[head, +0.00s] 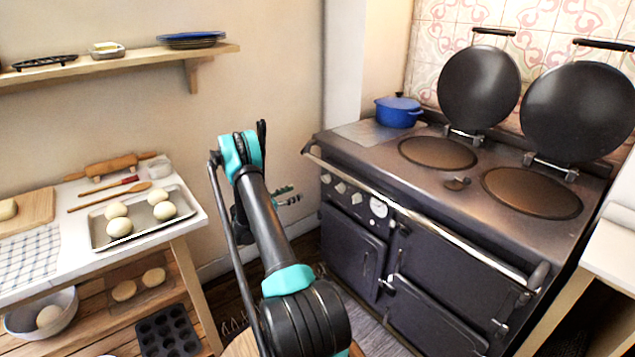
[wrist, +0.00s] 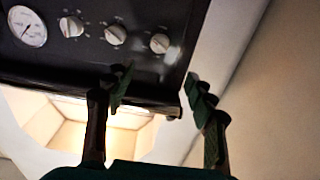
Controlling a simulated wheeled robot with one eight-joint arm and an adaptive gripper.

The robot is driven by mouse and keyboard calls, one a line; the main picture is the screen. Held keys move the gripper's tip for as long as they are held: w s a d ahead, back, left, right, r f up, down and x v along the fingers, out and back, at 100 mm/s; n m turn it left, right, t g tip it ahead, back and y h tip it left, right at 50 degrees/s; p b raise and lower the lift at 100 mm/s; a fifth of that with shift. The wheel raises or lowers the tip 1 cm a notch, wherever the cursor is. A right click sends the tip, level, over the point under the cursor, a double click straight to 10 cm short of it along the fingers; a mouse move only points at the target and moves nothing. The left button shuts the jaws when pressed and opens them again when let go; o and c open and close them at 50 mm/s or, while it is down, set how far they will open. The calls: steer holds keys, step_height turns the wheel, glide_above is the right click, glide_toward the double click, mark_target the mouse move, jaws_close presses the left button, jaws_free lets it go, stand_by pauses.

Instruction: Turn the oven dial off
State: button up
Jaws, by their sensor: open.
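The dark range oven (head: 440,235) stands at the right in the head view. Its front panel carries three pale dials, the nearest to its left end being this dial (head: 325,178), beside a round white gauge (head: 378,206). In the wrist view the gauge (wrist: 27,25) is at the upper left, followed by the left dial (wrist: 71,26), middle dial (wrist: 115,35) and right dial (wrist: 160,43). My gripper (head: 288,196) is just left of the panel. In the wrist view my gripper (wrist: 158,88) has its fingers apart, empty, with the right dial beyond the gap. No finger visibly touches a dial.
A long metal rail (head: 430,222) runs along the oven's front top edge, near the dials. A blue pot (head: 398,111) sits on top by two raised lids. A table (head: 187,222) with a dough tray (head: 100,240) stands left. Floor shows between table and oven.

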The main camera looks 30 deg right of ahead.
mark_target(326, 179)
steer(key=w+d, duration=0.1)
steer(key=d, duration=1.5)
steer(key=shift+d, duration=0.15)
steer(key=shift+w, duration=0.1)
steer(key=shift+c, duration=0.5)
steer(key=c, duration=1)
steer(key=shift+c, duration=0.2)
steer(key=shift+n, duration=0.5)
steer(key=n, duration=2.3)
steer(key=shift+r, duration=0.1)
